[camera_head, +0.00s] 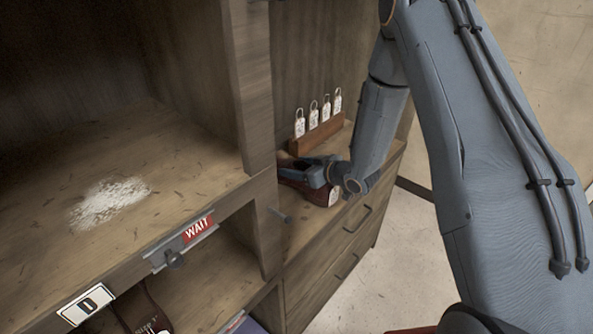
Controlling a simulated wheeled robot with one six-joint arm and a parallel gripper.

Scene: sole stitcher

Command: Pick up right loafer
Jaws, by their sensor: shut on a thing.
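A dark brown loafer (318,195) lies on the wooden cabinet top (297,238), to the right of the tall shelf's upright. My gripper (308,176) comes in from the right over the loafer and is shut on it. The gripper and wrist hide the loafer's upper middle. Its pale-marked end shows at the right, beside my wrist. I cannot tell whether the loafer touches the cabinet top or hangs just above it.
A wooden rack (318,133) with several white tags stands close behind the gripper. The shelf upright (250,85) stands close on the left. A brown item (140,306) sits in the lower compartment. Drawers are below the cabinet top.

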